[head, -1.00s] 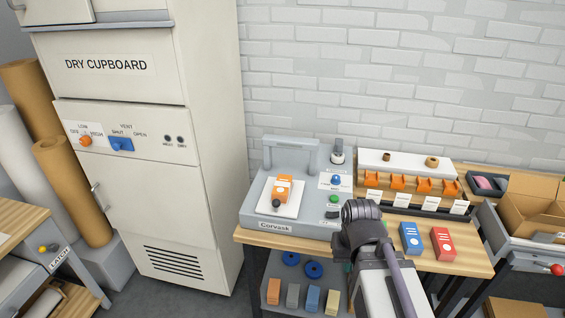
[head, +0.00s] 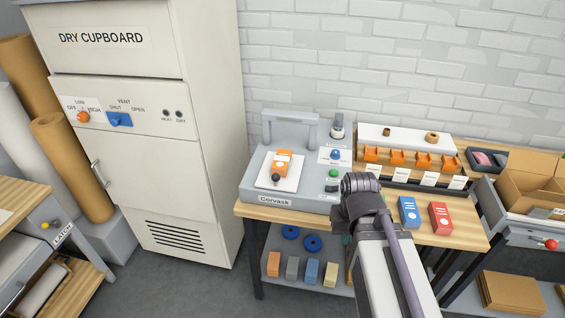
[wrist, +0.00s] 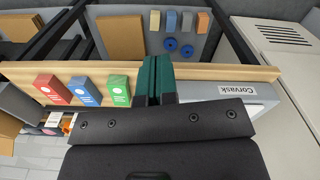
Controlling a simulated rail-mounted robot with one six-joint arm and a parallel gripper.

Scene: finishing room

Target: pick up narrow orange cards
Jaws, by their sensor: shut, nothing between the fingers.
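An orange pack (head: 283,160) with a white label lies on the white plate of the grey Corvask machine (head: 297,198) in the head view. A plain orange block (head: 273,264) stands at the left end of a row on the lower shelf; it also shows in the wrist view (wrist: 203,22). I cannot tell which of these is the narrow orange cards. My gripper (wrist: 154,78) has its dark green fingers shut and empty near the table's front edge, beside a green pack (wrist: 118,90). In the head view my arm hides the gripper.
A blue pack (head: 409,212) and a red pack (head: 441,218) stand on the table right of my arm. A rack (head: 410,178) of orange holders is behind them. Grey, blue and beige blocks and blue rings (head: 290,232) share the lower shelf. The dry cupboard (head: 185,130) stands left.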

